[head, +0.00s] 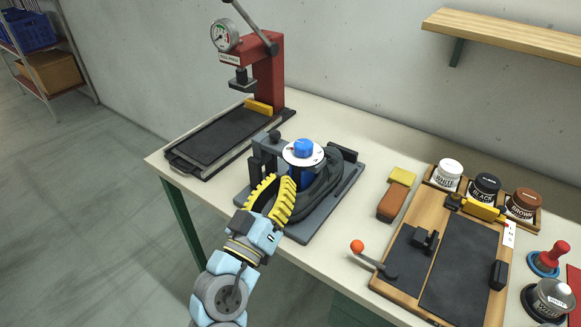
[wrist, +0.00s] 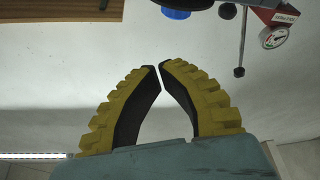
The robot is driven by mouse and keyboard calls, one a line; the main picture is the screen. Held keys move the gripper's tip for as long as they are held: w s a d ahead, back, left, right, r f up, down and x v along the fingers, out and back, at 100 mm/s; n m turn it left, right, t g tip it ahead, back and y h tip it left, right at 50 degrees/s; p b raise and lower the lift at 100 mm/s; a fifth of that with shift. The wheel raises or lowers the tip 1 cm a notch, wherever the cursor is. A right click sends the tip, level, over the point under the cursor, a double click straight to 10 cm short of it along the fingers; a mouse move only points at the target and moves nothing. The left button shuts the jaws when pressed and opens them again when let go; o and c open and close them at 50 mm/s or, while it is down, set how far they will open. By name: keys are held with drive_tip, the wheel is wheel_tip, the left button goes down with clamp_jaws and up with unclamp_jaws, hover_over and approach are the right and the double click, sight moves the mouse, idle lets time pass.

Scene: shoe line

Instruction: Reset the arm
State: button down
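My gripper (head: 280,181) has yellow ribbed fingers with black inner faces. In the head view it stands in front of the dark shoe fixture (head: 345,190), and its fingers overlap the fixture's left side. In the wrist view the two fingertips (wrist: 160,67) come together at a narrow point, with nothing between them. I cannot tell from the head view how far the fingers are from the fixture. The fixture carries a white disc with a blue knob (head: 303,148) above a dark shoe-like form (head: 330,185), partly hidden by the disc.
A red press with a gauge (head: 268,70) stands at the back left. On the right are a wooden board (head: 410,278), black, white and brown jars (head: 485,188), a brush (head: 393,203) and an orange-knobbed lever (head: 358,246). A wooden shelf (head: 500,37) hangs on the wall.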

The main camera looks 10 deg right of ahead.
drive_tip(key=shift+s+a, duration=0.2)
drive_tip(key=shift+a, duration=0.05)
idle(0.4)
